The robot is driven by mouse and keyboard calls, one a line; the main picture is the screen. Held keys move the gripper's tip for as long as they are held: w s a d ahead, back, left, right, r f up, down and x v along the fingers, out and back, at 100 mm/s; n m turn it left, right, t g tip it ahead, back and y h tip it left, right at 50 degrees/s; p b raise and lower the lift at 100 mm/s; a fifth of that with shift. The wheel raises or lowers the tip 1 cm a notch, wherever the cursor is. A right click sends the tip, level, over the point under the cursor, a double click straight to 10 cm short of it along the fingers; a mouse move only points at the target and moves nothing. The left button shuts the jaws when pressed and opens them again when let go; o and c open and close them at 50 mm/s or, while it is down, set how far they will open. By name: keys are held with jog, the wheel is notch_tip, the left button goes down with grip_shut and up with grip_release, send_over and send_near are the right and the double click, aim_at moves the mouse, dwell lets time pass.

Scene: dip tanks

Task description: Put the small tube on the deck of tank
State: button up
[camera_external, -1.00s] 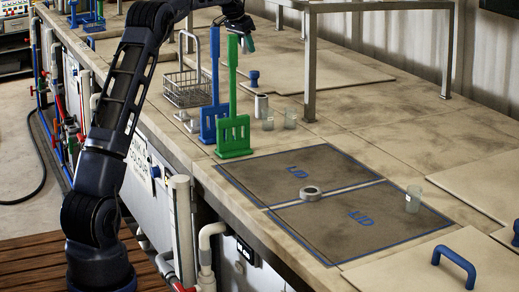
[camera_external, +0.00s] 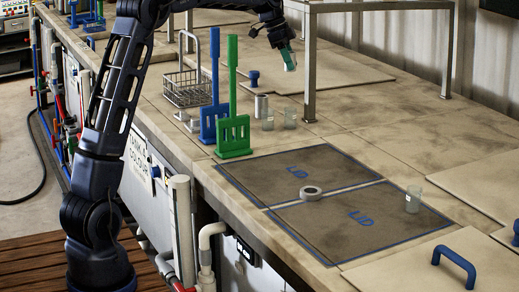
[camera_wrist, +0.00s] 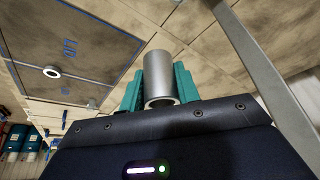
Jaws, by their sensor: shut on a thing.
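A small grey metal tube (camera_wrist: 157,68) is held between the teal fingers of my gripper (camera_wrist: 158,88) in the wrist view. Its open end faces the camera. In the external view my gripper (camera_external: 287,57) is in the air above the tank deck (camera_external: 345,125), at the upper middle, beside the metal frame. The pale end of the tube (camera_external: 290,66) shows below the fingers, clear of the deck.
A metal frame (camera_external: 310,75) stands close to my gripper. A green paddle (camera_external: 233,135), blue paddle (camera_external: 214,115) and wire basket (camera_external: 188,92) stand left. A grey ring (camera_external: 311,192) lies on the LID panels (camera_external: 270,170).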

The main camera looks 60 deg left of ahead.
jog(key=s+d+m+g+h, duration=0.1)
jog(key=s+d+m, duration=0.25)
jog(key=d, duration=0.55)
jog(key=s+d+m+g, duration=0.1)
jog(key=s+d+m, duration=0.25)
jog(key=d, duration=0.65)
send_near(304, 161)
jog(key=shift+m+g+h, duration=0.3)
jog(key=x, duration=0.5)
jog(key=shift+w+f, duration=0.35)
jog(key=shift+f, duration=0.05)
jog(key=shift+f, duration=0.1)
jog(key=o, duration=1)
